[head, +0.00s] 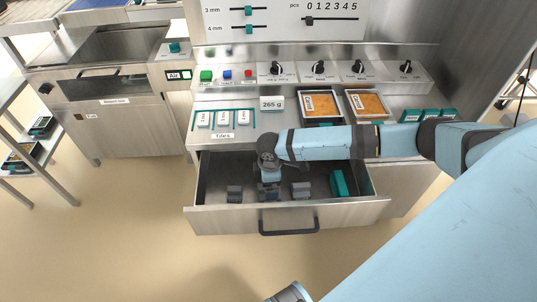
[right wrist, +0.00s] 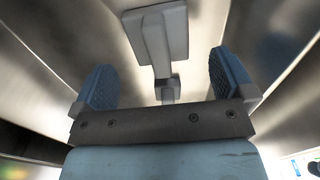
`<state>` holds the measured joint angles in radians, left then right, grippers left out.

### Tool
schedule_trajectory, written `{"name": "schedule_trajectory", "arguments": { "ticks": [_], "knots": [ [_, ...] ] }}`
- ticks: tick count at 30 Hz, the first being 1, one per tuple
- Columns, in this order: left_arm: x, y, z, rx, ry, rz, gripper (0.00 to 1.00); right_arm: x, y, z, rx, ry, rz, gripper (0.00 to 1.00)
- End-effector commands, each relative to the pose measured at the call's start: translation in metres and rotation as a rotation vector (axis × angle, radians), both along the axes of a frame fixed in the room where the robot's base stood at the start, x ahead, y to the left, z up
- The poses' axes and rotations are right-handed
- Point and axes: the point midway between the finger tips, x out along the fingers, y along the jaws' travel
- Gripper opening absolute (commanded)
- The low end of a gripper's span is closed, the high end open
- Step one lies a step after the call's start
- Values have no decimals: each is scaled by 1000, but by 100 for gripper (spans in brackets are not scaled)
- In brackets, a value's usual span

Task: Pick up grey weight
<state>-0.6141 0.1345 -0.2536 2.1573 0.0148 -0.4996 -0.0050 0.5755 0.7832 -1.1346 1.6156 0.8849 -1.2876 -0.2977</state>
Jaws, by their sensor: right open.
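Small grey weights stand in the open drawer (head: 222,211): a left one (head: 234,192) and a right one (head: 301,190). My right gripper (head: 269,190) points down into the drawer between these two, and its wrist hides what is directly below it. In the right wrist view my right gripper (right wrist: 163,72) is open, with blue ribbed pads apart. A grey weight (right wrist: 160,33) with a wide block and narrower neck shows between and beyond the pads. I see no pad touching it. My left gripper is not in view.
A teal block (head: 338,183) stands at the drawer's right side. The drawer walls and front with a dark handle (head: 289,228) surround the gripper. Above are white tiles (head: 222,118), a 265 g display (head: 272,103) and two orange-filled trays (head: 321,106).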

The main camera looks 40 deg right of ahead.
Motion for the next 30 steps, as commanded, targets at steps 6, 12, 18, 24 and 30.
{"name": "schedule_trajectory", "arguments": {
  "ticks": [6,12,18,24,30],
  "knots": [
    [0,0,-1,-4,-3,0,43,0,1,-13,0,0,0,100],
    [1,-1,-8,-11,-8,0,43,3,1,-41,0,1,-1,100],
    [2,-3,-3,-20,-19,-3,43,3,1,-60,0,0,-1,100],
    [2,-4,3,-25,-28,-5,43,3,1,-59,0,0,-1,93],
    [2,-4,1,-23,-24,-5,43,3,1,-59,0,0,-1,47]
  ]
}}
